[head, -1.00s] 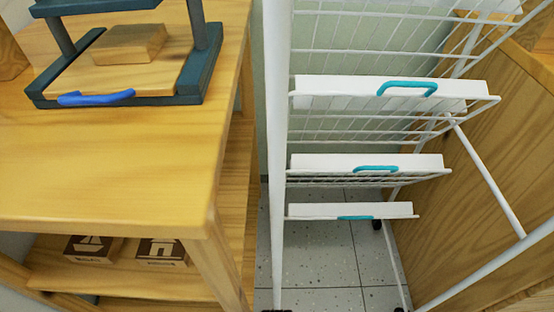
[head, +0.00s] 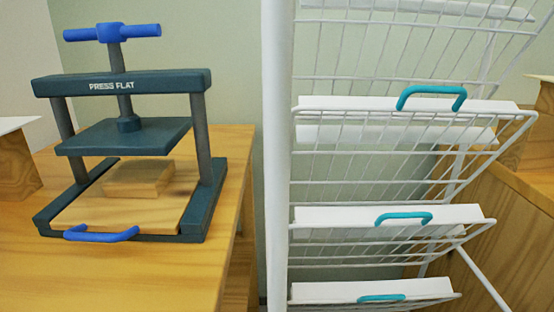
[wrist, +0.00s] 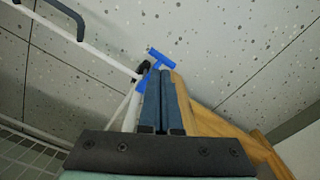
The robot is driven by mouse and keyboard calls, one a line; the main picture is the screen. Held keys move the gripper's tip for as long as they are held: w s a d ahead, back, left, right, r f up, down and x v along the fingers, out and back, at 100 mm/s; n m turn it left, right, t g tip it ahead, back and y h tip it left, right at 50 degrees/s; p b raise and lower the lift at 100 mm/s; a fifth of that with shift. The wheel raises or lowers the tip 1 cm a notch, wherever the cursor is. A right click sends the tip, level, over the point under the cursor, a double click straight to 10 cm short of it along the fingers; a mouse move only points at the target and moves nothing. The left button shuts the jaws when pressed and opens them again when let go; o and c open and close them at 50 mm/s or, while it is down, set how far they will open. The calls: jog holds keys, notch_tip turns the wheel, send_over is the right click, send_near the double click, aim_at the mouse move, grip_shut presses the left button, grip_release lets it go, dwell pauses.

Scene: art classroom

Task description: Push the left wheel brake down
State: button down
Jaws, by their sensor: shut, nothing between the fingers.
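The drying rack's white post (head: 276,150) stands beside the table in the head view; its wheels are out of that picture. In the wrist view, a blue T-shaped brake lever (wrist: 160,57) shows low over the floor, next to a black caster part (wrist: 142,68) partly hidden behind my fingers. My gripper (wrist: 162,76) is shut and empty, its dark blue fingers pointing at the lever. The tips appear close to it, but I cannot tell whether they touch. My gripper is not in the head view.
A wooden table (head: 110,280) with a press (head: 125,135) stands left of the rack. In the wrist view a wooden leg (wrist: 215,125) is right of my fingers, and a white rack bar (wrist: 85,40) is at left. Speckled floor (wrist: 235,45) beyond is clear.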

notch_tip(320, 180, up, 6)
jog(key=s+p, duration=0.1)
jog(key=p, duration=0.5)
jog(key=shift+s+p, duration=0.3)
jog(key=shift+s, duration=0.1)
jog(key=shift+f, duration=0.1)
